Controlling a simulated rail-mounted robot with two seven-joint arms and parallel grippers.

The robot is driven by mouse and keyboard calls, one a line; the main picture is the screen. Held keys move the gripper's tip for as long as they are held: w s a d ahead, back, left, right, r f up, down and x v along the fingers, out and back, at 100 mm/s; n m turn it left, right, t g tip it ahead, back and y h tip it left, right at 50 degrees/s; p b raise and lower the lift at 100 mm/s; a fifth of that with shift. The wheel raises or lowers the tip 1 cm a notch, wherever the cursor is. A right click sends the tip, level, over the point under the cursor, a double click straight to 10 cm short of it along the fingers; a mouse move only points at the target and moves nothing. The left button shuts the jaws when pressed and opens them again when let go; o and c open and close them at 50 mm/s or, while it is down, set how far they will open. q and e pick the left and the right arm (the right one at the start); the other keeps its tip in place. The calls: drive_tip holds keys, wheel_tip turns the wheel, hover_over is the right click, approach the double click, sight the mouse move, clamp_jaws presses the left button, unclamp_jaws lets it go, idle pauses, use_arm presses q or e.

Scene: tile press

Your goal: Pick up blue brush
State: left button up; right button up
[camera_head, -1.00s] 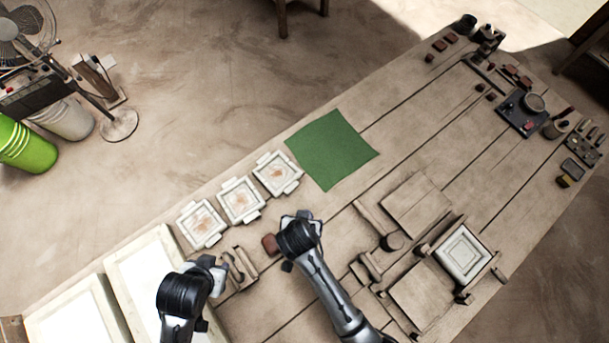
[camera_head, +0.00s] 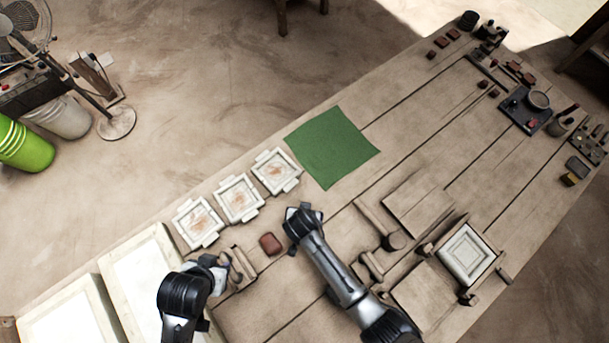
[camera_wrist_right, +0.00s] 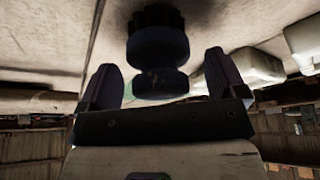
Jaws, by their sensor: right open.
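The blue brush (camera_wrist_right: 158,62) shows in the right wrist view as a dark blue, rounded, waisted body with a black top. It stands between the two fingers of my open right gripper (camera_wrist_right: 165,82), with a gap visible on each side. In the head view my right gripper (camera_head: 298,212) is low over the table, and its hand hides the brush. My left gripper (camera_head: 218,270) is beside a small wooden rack (camera_head: 240,268) at the table's near left; its fingers are too unclear to tell their state.
A reddish-brown block (camera_head: 270,243) lies just left of my right gripper. Three white-framed tiles (camera_head: 238,198) line the table's far edge, beside a green cloth (camera_head: 332,148). A wooden press with a white tile frame (camera_head: 466,254) stands at the right.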

drive_tip(key=shift+w+f, duration=0.2)
drive_tip(key=shift+f, duration=0.35)
drive_tip(key=c, duration=1)
drive_tip(key=shift+c, duration=0.2)
drive_tip(key=shift+r, duration=0.1)
drive_tip(key=shift+r, duration=0.55)
wheel_tip(320, 180, up, 3)
drive_tip(key=shift+p, duration=0.5)
drive_tip(key=s+d+r+p, duration=0.2)
drive_tip(key=s+d+r, duration=0.4)
drive_tip(key=s, duration=0.4)
drive_tip(key=shift+d+r, duration=0.15)
drive_tip(key=shift+r, duration=0.25)
